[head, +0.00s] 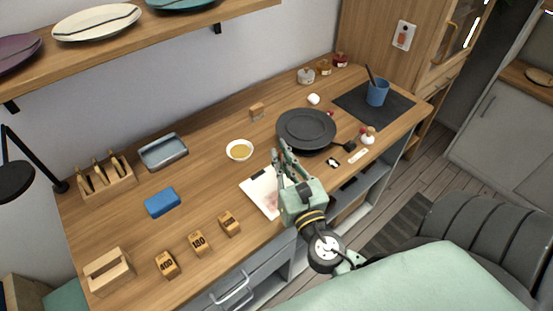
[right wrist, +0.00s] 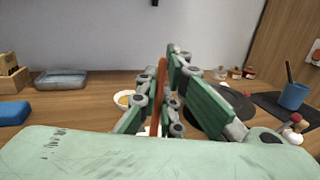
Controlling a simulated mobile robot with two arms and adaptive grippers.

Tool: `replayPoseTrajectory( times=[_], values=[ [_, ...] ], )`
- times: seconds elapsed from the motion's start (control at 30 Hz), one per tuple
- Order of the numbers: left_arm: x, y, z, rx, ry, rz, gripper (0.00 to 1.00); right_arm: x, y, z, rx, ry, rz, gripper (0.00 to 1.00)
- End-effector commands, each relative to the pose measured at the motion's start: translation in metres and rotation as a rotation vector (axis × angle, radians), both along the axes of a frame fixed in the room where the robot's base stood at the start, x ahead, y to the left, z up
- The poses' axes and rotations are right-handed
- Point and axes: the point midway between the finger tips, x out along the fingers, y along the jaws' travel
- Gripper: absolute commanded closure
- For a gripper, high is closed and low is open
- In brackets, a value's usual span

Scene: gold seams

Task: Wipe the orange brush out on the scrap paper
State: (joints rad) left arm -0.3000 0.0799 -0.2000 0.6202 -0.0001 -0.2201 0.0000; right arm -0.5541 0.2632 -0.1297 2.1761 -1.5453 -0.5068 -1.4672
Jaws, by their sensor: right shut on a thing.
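The scrap paper (head: 256,189) lies flat on the wooden worktop near its front edge, with a faint reddish smear on it. My right gripper (head: 281,160) is above the paper and hides part of it. In the right wrist view my right gripper (right wrist: 164,95) is shut on the orange brush (right wrist: 160,80), whose thin orange-brown handle stands nearly upright between the fingers. The brush's bristle end is hidden, so I cannot tell whether it touches the paper. My left gripper is not in view.
A white bowl of golden liquid (head: 239,150) stands behind the paper, and a dark plate (head: 306,130) is to the right. A blue block (head: 162,202) and numbered wooden blocks (head: 198,243) are at the left. A blue cup (head: 377,92) stands on a dark mat (head: 350,107).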

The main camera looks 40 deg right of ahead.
Motion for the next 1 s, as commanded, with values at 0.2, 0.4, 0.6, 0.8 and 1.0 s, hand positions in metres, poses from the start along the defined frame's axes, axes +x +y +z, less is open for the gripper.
replayPoseTrajectory(
  times=[0.2, 0.4, 0.6, 0.8, 1.0],
  values=[
    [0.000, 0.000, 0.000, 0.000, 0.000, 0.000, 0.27, 0.001, -0.013, 0.000, -0.001, 0.000, 0.002, 1.00],
    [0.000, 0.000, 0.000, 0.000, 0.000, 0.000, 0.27, 0.002, -0.018, -0.001, 0.000, 0.000, 0.001, 1.00],
    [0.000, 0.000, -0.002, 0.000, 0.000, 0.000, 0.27, 0.002, -0.030, -0.001, -0.003, 0.001, 0.001, 1.00],
    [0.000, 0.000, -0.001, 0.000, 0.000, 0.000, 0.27, 0.003, -0.038, 0.000, -0.001, 0.001, 0.001, 1.00],
    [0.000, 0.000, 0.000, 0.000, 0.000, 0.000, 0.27, 0.002, -0.036, 0.000, 0.001, 0.000, 0.001, 1.00]
  ],
)
